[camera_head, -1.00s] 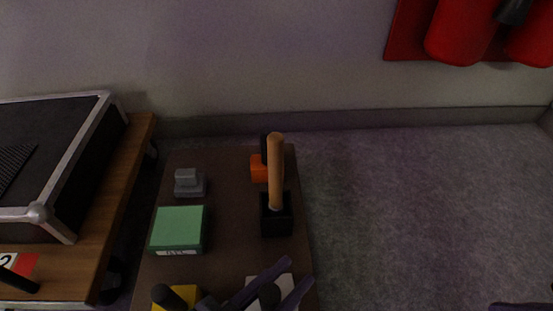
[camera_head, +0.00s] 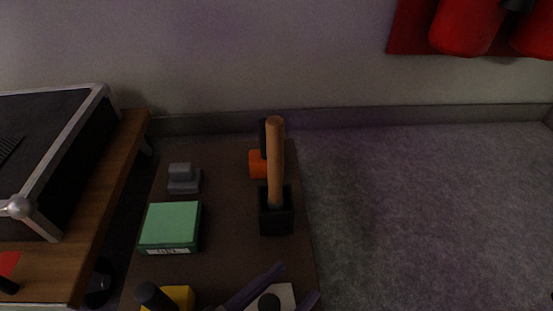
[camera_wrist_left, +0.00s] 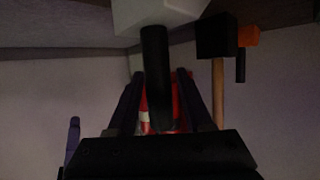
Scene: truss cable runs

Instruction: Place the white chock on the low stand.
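The white chock (camera_head: 287,292) is at the bottom edge of the head view, on or just over the brown top, partly cut off. Its upright black handle (camera_wrist_left: 156,75) shows in the left wrist view, where the white body (camera_wrist_left: 155,14) is at the top. My left gripper (camera_head: 299,281) has its purple fingers on either side of the handle. Narrow gaps show between fingers and handle, so it looks open around it. My right gripper is not in view. I cannot tell for sure which surface is the low stand.
The brown top (camera_head: 225,165) holds a green box (camera_head: 171,225), grey block (camera_head: 183,179), orange object (camera_head: 257,165), black-headed mallet (camera_head: 276,210) and yellow chock (camera_head: 181,296). A wooden platform (camera_head: 85,240) with a black case (camera_head: 75,165) stands left. Floor at right is clear.

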